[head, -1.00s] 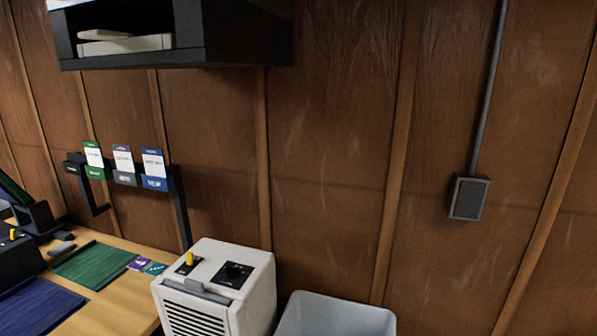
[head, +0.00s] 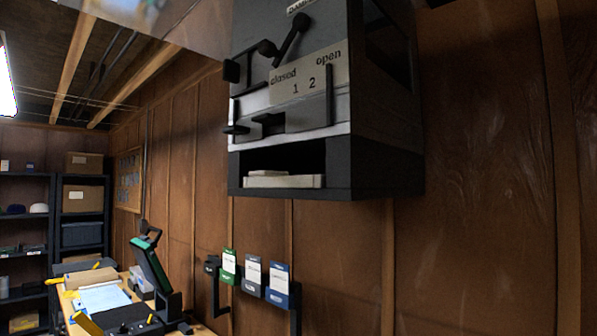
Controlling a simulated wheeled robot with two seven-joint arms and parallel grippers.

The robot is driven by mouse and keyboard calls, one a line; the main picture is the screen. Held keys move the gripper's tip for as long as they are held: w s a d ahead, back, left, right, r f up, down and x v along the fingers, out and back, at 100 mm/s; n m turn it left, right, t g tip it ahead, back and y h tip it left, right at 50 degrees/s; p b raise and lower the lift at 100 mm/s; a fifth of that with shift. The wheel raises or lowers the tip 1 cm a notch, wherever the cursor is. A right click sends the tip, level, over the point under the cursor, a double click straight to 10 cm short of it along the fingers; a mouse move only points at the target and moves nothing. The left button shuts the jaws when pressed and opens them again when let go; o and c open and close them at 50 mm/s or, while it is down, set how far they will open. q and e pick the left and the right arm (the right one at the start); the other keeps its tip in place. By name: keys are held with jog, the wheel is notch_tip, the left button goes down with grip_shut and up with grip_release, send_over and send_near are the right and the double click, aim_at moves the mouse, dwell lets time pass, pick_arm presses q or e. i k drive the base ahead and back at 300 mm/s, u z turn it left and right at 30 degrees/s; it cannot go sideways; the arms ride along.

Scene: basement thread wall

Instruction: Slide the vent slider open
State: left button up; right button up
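A grey wall unit (head: 290,75) with a dark lower shelf hangs at the upper middle of the head view. Its front has a pale scale plate (head: 318,70) marked "closed", "1", "2" and "open", with "closed" on the left and "open" on the right. Below the plate is a slot with small dark tabs; the one nearer the middle (head: 268,119) may be the vent slider, under the "closed" side, but I cannot be sure. A thin dark upright (head: 329,95) stands at the slot's right end. Neither of my grippers is in view.
A black lever with round knobs (head: 290,38) sits above the scale. Pale flat items (head: 283,181) lie in the unit's shelf. Cards (head: 252,274) hang below. A desk with a black and green device (head: 150,265) is at lower left. The right-hand wall is bare.

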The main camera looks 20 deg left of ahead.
aim_at(235, 72)
jog(key=u, duration=0.5)
jog(key=k, duration=0.6)
jog(key=u, duration=0.85)
jog(key=i, duration=0.7)
jog(key=z, duration=0.4)
